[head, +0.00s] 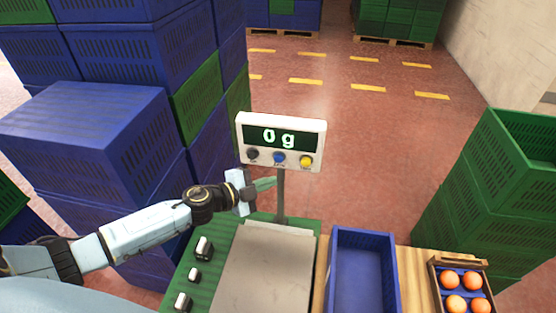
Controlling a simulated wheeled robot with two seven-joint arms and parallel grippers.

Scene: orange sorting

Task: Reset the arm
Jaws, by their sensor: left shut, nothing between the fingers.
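My left arm comes in from the left in the head view. My left gripper (264,184) is shut and empty, pointing right near the post of the scale display (281,139), which reads 0 g. It hovers over the back of the scale area; whether it touches the post I cannot tell. The scale plate (265,270) below is bare. My right gripper does not show.
A blue crate (362,238) that looks empty stands right of the scale. A wooden box (436,280) with several oranges (474,280) is at the far right. Stacked blue crates (85,125) rise behind my left arm; green crates (500,200) stand at right.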

